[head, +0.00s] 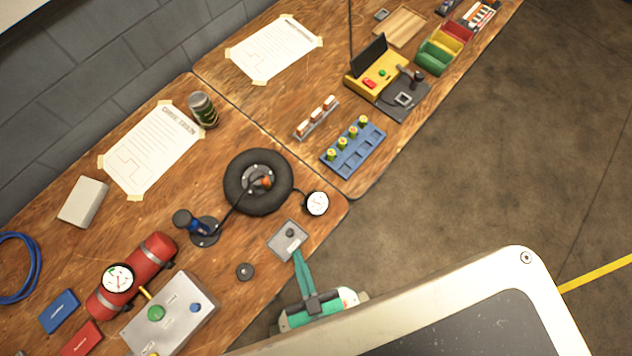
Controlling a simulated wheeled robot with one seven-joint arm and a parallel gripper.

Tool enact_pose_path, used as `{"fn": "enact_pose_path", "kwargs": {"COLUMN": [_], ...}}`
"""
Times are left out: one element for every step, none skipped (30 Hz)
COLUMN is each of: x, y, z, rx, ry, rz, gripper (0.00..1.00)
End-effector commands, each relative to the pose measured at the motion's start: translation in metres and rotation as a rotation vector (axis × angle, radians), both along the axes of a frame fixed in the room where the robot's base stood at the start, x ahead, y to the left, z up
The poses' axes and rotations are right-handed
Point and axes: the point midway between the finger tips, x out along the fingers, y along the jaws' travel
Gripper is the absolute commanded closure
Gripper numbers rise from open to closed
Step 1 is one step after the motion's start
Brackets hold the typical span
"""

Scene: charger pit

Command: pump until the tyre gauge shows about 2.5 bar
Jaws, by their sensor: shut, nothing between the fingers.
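A small black tyre (236,200) lies flat on the wooden bench, with a metal hub and an orange-red piece at its centre. A round white tyre gauge (316,203) is joined to it on the right; its needle is too small to read. My gripper (297,252) has teal fingers, shut and empty, at the near edge of a grey plate with a dark knob (290,232). The gripper is apart from the pump.
A loose black disc (245,271) lies left of my gripper. A red tank with a dial (152,252) and a grey button box (180,322) stand at lower left. A blue battery rack (353,150) is beyond the gauge.

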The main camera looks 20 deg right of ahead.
Motion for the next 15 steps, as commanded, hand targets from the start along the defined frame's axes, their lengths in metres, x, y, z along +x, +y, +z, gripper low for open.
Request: {"fn": "enact_pose_path", "kwargs": {"x": [0.0000, 0.0000, 0.0000, 0.0000, 0.0000, 0.0000, 0.0000, 0.0000, 0.0000, -0.0001, 0.0000, -0.0001, 0.0000, 0.0000, 0.0000], "y": [0.0000, 0.0000, 0.0000, 0.0000, 0.0000, 0.0000, 0.0000, -0.0001, -0.0002, -0.0002, -0.0002, -0.0003, -0.0003, -0.0004, -0.0004], "z": [0.0001, 0.0001, 0.0000, -0.0001, -0.0003, -0.0007, -0.0012, -0.0017, -0.0026, -0.0033, -0.0040, -0.0050, -0.0057, -0.0064, -0.0074], "rx": [0.000, 0.000, 0.000, 0.000, 0.000, 0.000, 0.000, 0.000, 0.000, 0.000, 0.000, 0.000, 0.000, 0.000, 0.000], "ry": [0.000, 0.000, 0.000, 0.000, 0.000, 0.000, 0.000, 0.000, 0.000, 0.000, 0.000, 0.000, 0.000, 0.000, 0.000], "rz": [0.000, 0.000, 0.000, 0.000, 0.000, 0.000, 0.000, 0.000, -0.001, -0.001, -0.001, -0.001, -0.001, -0.002, -0.002], "gripper": [1.00, 1.00, 1.00, 1.00, 1.00, 1.00, 1.00, 1.00, 1.00, 1.00, 1.00, 1.00, 1.00, 1.00, 1.00]}}
